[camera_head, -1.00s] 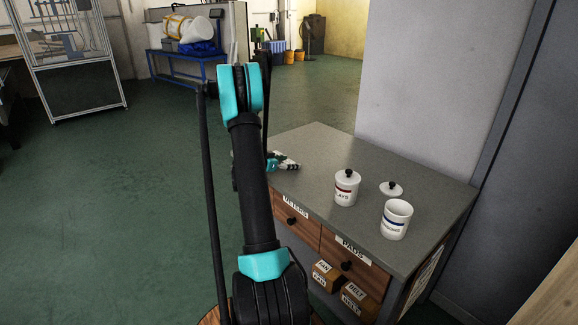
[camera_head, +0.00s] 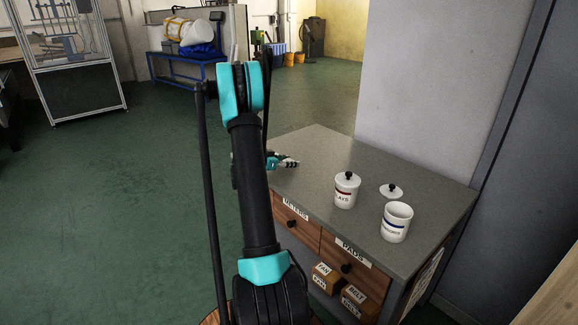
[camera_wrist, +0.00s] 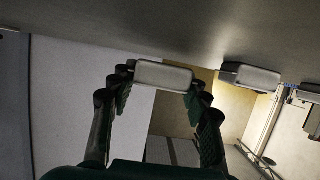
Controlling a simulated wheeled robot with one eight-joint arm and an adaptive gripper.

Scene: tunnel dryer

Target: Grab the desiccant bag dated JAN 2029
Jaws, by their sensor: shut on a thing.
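My gripper (camera_head: 292,163) shows only in part in the head view, at the left end of the grey cabinet top; my arm hides the rest. In the wrist view its two fingers (camera_wrist: 158,90) are shut on a pale, rounded, pillow-shaped desiccant bag (camera_wrist: 163,75). The bag sits between the fingertips, against the grey surface at the top of that view. A similar pale piece with a dark side (camera_wrist: 250,77), perhaps another bag, lies to the right, apart from the fingers. No date is legible on either. The head view shows no bag.
The cabinet top (camera_head: 325,150) carries a lidded white jar (camera_head: 347,190), an open white jar (camera_head: 397,222) and a loose lid (camera_head: 391,190). Drawers and small labelled boxes (camera_head: 326,277) are below. A grey wall (camera_head: 430,90) stands behind. Green floor (camera_head: 130,190) is clear at left.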

